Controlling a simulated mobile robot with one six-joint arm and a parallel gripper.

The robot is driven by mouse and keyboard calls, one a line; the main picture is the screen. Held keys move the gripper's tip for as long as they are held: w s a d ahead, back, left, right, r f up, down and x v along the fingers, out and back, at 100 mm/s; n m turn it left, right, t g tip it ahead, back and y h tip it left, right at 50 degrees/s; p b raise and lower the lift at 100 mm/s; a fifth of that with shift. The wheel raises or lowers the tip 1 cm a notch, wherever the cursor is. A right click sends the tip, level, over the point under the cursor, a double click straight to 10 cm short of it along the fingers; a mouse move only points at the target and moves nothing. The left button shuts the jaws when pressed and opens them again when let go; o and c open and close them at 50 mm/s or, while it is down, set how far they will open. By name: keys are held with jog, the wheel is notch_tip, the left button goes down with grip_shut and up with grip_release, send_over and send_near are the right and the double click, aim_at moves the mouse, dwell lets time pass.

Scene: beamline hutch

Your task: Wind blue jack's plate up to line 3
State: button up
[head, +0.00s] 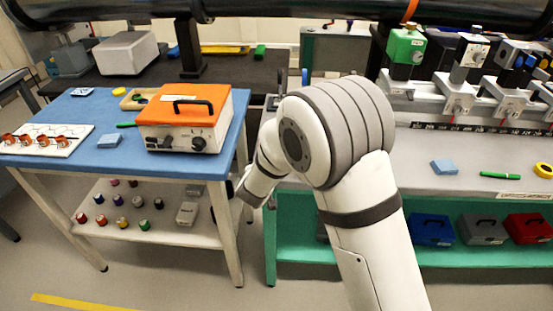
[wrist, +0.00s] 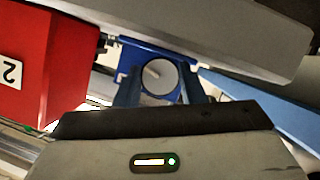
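In the wrist view a blue body, likely the blue jack (wrist: 128,58), sits under a wide grey slab (wrist: 225,35). A round pale knob (wrist: 157,77) with a small light mark faces me on its front. My gripper (wrist: 160,85) has its two dark fingers on either side of this knob. I cannot tell whether they touch it. No scale or line 3 can be made out. In the head view my arm hides the jack and the gripper's fingers.
A red block (wrist: 45,60) labelled 2 stands close on the left in the wrist view. In the head view a blue-topped table (head: 65,110) carries an orange-topped box (head: 185,117). A bench with a green shelf (head: 400,262) stands right. Floor is clear at front left.

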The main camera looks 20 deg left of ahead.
jog(key=shift+d, duration=0.15)
jog(key=shift+c, duration=1)
jog(key=shift+b, duration=0.35)
jog(key=m+y+b, duration=0.2)
jog(key=m+b, duration=0.1)
jog(key=b, duration=0.2)
jog(key=shift+f+g, duration=0.15)
jog(key=shift+g, duration=0.15)
jog(key=shift+m+y+b, duration=0.4)
jog(key=shift+m+b, duration=0.1)
jog(key=shift+b, duration=0.65)
jog(key=shift+r, duration=0.25)
jog(key=o, duration=0.7)
jog(key=shift+w, duration=0.1)
